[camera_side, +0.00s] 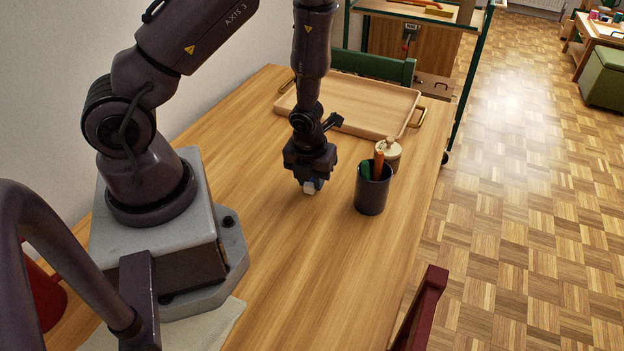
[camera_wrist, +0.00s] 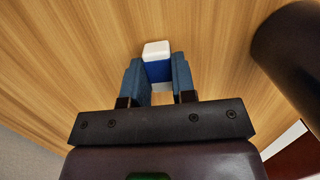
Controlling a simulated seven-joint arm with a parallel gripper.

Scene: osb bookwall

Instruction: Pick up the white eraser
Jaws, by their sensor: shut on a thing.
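The white eraser (camera_wrist: 156,49) has a blue sleeve around its middle and sits between the blue-grey finger pads of my gripper (camera_wrist: 158,74) in the wrist view. The pads press on its two sides, and its white end sticks out past them.
A dark pencil cup (camera_side: 371,193) with orange and green items stands right of my gripper. A lidded jar (camera_side: 388,155) stands behind it. A wooden tray (camera_side: 365,92) with brass handles lies at the back of the table (camera_side: 300,270). The front middle of the table is clear.

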